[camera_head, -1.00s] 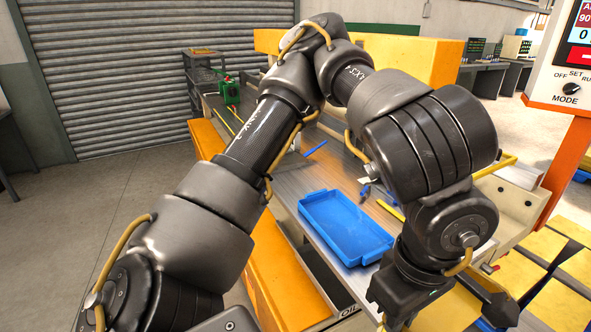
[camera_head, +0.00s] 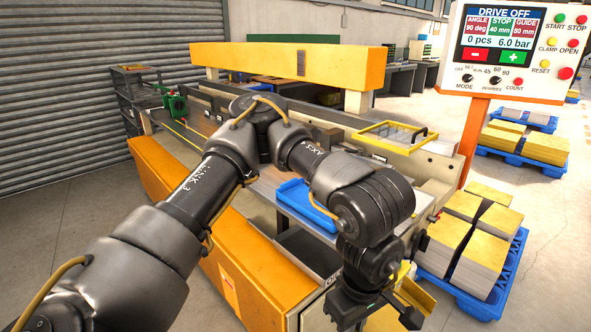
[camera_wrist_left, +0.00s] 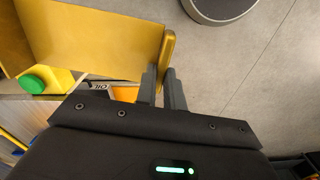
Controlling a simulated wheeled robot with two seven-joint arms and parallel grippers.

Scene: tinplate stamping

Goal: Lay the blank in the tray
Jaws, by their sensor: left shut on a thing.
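My left gripper (camera_wrist_left: 162,85) is shut on the blank (camera_wrist_left: 90,38), a gold-yellow metal sheet with a turned edge at its right end, in the left wrist view. In the head view the blank (camera_head: 416,296) shows only partly at the bottom, beside my dark left gripper. The blue tray (camera_head: 308,206) lies on the machine's bench, left of and beyond the gripper. My right gripper is in neither view.
A control panel (camera_head: 513,45) on an orange post stands at the right. Stacks of sheets on blue pallets (camera_head: 512,275) stand on the floor beyond. An orange cover (camera_head: 235,262) runs along the bench front. A green cap (camera_wrist_left: 36,80) shows in the wrist view.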

